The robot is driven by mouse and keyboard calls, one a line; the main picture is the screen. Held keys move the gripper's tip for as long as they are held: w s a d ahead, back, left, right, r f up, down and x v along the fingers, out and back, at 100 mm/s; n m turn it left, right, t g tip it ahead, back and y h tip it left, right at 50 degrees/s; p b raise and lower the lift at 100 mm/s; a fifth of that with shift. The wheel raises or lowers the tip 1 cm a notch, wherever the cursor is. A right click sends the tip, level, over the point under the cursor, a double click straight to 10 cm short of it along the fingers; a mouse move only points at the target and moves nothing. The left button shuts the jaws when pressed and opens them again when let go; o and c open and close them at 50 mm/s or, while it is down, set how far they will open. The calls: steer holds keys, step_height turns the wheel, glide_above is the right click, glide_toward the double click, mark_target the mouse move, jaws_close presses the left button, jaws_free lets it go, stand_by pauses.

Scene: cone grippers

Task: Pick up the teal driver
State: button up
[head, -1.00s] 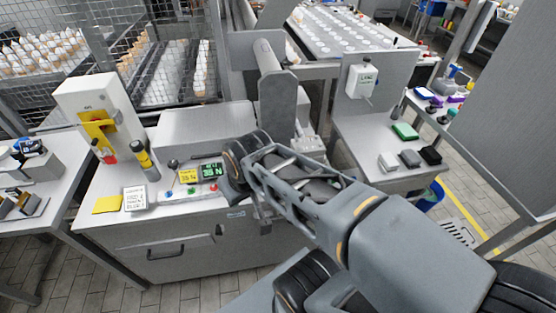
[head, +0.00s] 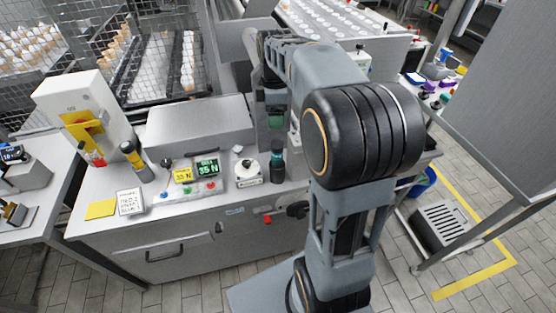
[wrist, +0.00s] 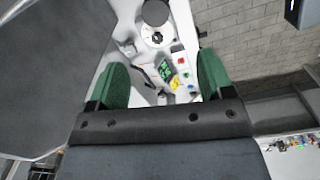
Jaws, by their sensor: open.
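A short dark cylinder with a teal upper part, which looks like the teal driver (head: 277,163), stands upright on the grey bench near its right end. In the wrist view a round black top at the upper edge appears to be the same driver (wrist: 155,12). My gripper (wrist: 160,62) is open, with its two green fingers apart and nothing between them. In the head view a green part of my gripper (head: 275,122) shows just above and behind the driver, apart from it as far as I can tell. My arm hides much of the gripper.
A white dial with a black knob (head: 248,171) stands close left of the driver. Green display (head: 207,168), yellow display (head: 183,175) and small buttons lie further left. A grey box (head: 198,124) stands behind. A yellow-and-black tool (head: 133,158) stands at the left.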

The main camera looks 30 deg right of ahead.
glide_above(277, 144)
steer(key=shift+n, duration=0.3)
step_height(277, 144, down, 8)
steer(key=shift+s+a+r, duration=0.1)
steer(key=shift+a+r, duration=0.05)
steer(key=shift+r, duration=0.05)
steer(key=shift+f+p, duration=0.3)
steer(key=shift+f, duration=2.7)
steer(key=c, duration=1.1)
steer(key=shift+r, duration=0.1)
